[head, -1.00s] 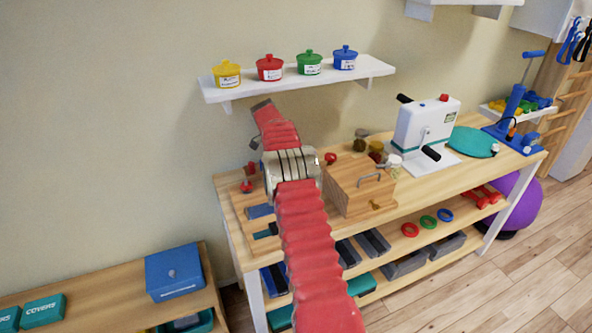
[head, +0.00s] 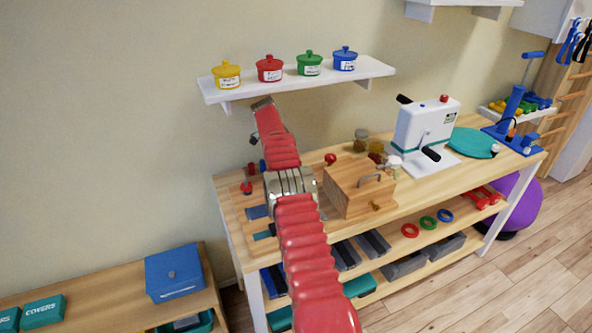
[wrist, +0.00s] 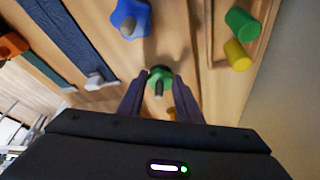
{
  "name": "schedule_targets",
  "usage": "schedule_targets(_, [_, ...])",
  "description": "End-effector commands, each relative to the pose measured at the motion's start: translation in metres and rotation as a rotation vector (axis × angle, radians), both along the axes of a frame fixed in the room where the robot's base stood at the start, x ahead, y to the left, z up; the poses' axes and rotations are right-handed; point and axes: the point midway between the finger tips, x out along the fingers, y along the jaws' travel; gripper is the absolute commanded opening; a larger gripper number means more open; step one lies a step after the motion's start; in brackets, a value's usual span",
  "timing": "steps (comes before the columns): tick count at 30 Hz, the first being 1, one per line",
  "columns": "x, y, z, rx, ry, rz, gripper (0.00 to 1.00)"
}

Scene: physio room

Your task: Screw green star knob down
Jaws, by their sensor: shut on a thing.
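The green star knob (wrist: 160,76) is in the upper middle of the wrist view, with a dark stud tip showing at its centre. My gripper (wrist: 160,92) has its two dark fingers on either side of the knob and is shut on it. The fingers partly cover the knob's near side, so I cannot tell how far down it sits. In the head view my arm hides the green knob and the gripper.
A blue star knob (wrist: 130,18) stands close by, and an orange knob (wrist: 12,45) is at the left. Green (wrist: 243,22) and yellow (wrist: 237,54) cylinders stand to the right. A wooden box (head: 358,188) sits on the bench right of my arm.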

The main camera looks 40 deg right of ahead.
Motion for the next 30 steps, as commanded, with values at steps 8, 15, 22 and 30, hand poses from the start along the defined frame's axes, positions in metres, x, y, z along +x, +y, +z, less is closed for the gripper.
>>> schedule_targets(8, [-0.0014,-0.0027,0.0046,-0.006,-0.001,-0.005,0.09])
schedule_targets(15, [-0.0008,-0.0017,0.0035,-0.004,-0.001,-0.003,0.41])
schedule_targets(22, [-0.0003,-0.0004,0.0014,-0.001,0.000,-0.001,0.51])
schedule_targets(30, [0.0009,0.0016,0.0038,-0.001,0.000,0.000,0.51])
